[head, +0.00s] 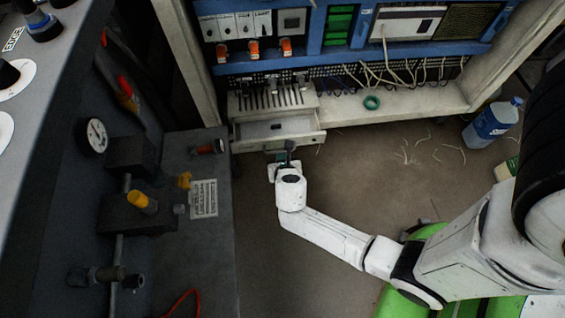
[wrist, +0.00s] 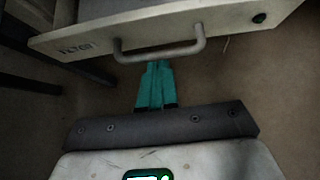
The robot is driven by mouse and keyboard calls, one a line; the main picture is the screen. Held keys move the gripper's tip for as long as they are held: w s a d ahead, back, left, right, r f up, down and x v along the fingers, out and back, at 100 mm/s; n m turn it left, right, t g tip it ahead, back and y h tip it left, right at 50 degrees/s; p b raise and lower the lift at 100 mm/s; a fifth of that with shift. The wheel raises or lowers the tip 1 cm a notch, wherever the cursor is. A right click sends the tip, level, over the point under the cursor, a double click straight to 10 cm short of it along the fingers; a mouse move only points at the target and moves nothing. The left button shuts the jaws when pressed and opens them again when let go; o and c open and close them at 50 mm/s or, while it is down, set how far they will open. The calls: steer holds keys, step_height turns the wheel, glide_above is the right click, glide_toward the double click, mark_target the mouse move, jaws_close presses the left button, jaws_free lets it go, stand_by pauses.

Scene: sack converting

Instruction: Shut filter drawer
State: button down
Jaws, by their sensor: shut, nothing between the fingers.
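The filter drawer (head: 279,141) is a pale box pulled partly out of the vented unit at the cabinet's lower left. In the wrist view its front panel (wrist: 228,23) spans the top, with a grey bar handle (wrist: 160,52) across its middle and lettering at the left. My gripper (wrist: 157,64) has teal fingers, closed together and empty. The fingertips are just below the handle in the picture; I cannot tell if they touch it. In the head view my gripper (head: 289,152) is in front of the drawer, partly hidden by my wrist.
A grey machine with a gauge (head: 95,136) and yellow-capped fittings (head: 141,200) stands close on the left. Loose wires (head: 395,72) and a green ring (head: 372,102) are on the cabinet shelf. A blue-labelled bottle (head: 492,123) stands at right. Open floor (head: 365,180) lies between.

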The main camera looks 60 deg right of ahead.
steer(key=w+d, duration=0.4)
steer(key=d, duration=0.1)
steer(key=w+d+p, duration=0.1)
steer(key=w+d, duration=0.1)
steer(key=d, duration=0.1)
steer(key=shift+w+d, duration=0.25)
steer(key=shift+w, duration=0.2)
steer(key=shift+r, duration=0.1)
steer(key=shift+a, duration=0.1)
steer(key=s+a, duration=0.3)
steer(key=shift+f, duration=0.25)
steer(key=p, duration=0.6)
glide_toward(279, 142)
steer(key=shift+f, duration=0.3)
